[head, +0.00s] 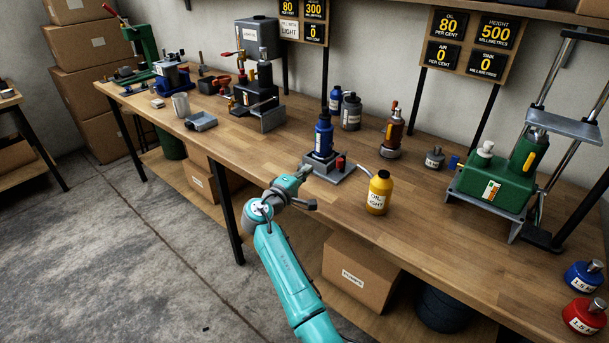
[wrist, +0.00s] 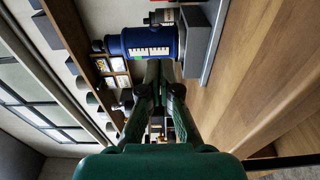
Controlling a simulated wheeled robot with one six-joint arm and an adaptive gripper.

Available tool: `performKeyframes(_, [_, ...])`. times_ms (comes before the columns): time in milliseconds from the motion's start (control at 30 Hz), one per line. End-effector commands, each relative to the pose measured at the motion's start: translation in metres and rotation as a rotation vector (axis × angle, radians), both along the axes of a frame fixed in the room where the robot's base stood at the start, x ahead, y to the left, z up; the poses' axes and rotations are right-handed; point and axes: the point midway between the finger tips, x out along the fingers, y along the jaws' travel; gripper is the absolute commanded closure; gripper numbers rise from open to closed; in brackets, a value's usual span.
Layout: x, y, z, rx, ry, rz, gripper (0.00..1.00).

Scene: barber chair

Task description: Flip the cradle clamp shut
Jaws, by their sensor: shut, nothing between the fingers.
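A blue cylinder with a white label (head: 323,135) stands upright on a grey metal base (head: 328,172) on the workbench. A small red part (head: 340,162) sits on the base at its right. I cannot make out which part is the cradle clamp or how it stands. My gripper (head: 308,170) is at the left front edge of the base, low beside the cylinder. In the wrist view my gripper (wrist: 158,68) is shut and empty, its fingertips pointing toward the lower part of the blue cylinder (wrist: 150,42). The grey base (wrist: 197,42) shows at its right there.
A yellow oil bottle (head: 379,193) stands on the wooden bench (head: 420,215) right of the base. A green unit (head: 497,178) sits in a metal frame further right. A red-brown bottle jack (head: 391,132) and dark canisters (head: 350,113) stand behind.

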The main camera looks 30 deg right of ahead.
Motion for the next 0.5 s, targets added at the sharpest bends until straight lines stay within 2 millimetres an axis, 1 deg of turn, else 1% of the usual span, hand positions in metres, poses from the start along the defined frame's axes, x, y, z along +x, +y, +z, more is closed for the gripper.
performKeyframes(33, [0.004,-0.01,0.0,0.0,0.001,-0.002,1.0])
performKeyframes(100, [0.009,-0.021,0.001,0.0,0.001,-0.003,1.0])
performKeyframes(400, [0.027,-0.057,0.0,0.0,0.001,-0.001,1.0])
performKeyframes(500, [0.016,-0.064,-0.001,0.0,-0.001,0.0,1.0])
